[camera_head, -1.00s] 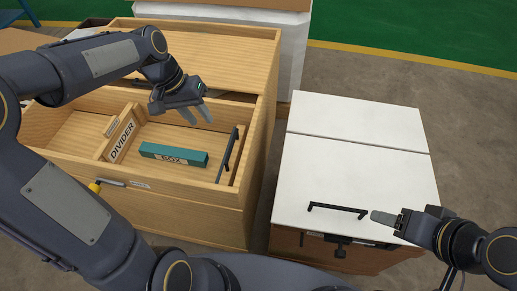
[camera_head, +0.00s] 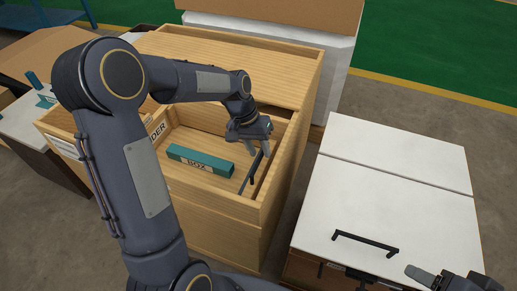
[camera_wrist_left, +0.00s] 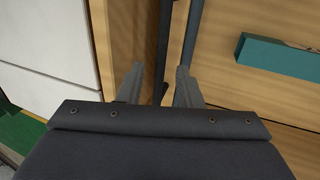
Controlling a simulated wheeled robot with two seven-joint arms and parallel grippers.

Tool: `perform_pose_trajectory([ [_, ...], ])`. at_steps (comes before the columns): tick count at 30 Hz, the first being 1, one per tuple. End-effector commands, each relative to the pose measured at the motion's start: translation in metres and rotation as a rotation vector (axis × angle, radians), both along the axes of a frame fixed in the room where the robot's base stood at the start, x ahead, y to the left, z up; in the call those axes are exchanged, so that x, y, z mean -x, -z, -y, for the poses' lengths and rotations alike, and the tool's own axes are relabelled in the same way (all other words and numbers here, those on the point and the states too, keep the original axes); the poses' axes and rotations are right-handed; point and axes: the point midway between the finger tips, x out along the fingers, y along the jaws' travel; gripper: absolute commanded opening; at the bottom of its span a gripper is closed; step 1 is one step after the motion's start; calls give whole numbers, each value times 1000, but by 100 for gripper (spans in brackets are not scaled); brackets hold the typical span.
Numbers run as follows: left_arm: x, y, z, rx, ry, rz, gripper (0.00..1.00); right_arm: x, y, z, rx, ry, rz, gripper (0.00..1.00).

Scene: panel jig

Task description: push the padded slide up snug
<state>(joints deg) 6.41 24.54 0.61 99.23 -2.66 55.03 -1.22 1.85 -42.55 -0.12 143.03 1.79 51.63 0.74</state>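A dark bar with a black upright handle (camera_head: 250,173) stands inside the open wooden drawer, by its right wall; it may be the padded slide, but no label shows. A teal block labelled BOX (camera_head: 201,160) lies on the drawer floor to its left. My left gripper (camera_head: 265,149) is over the drawer's right side, pointing down, at the far end of the bar. In the left wrist view its fingers (camera_wrist_left: 158,88) are apart, with the black handle (camera_wrist_left: 164,45) running between them; contact cannot be told. My right gripper (camera_head: 412,271) is at the lower right, partly cut off.
A divider (camera_head: 156,130) stands left of the box, partly hidden by my left arm. The drawer's wooden walls (camera_head: 232,205) enclose the space. A white-topped cabinet (camera_head: 385,190) with a black handle (camera_head: 365,243) stands to the right. Drawer floor around the box is clear.

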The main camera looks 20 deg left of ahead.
Motion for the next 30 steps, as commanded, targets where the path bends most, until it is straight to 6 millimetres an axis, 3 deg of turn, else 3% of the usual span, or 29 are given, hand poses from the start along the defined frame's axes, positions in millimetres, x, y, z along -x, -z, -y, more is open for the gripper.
perform_pose_trajectory([
  [5,0,0,0,0,0,0,32,0,0,0,0,0,0,58],
  [12,0,0,0,0,0,0,1,0,0,0,0,0,0,58],
  [22,0,-1,-2,0,-1,0,0,0,-1,0,0,0,0,58],
  [26,0,-2,-20,-1,-6,-1,0,0,-6,0,0,0,0,58],
  [30,3,-3,-61,-3,-9,-2,0,0,-15,0,0,0,0,58],
])
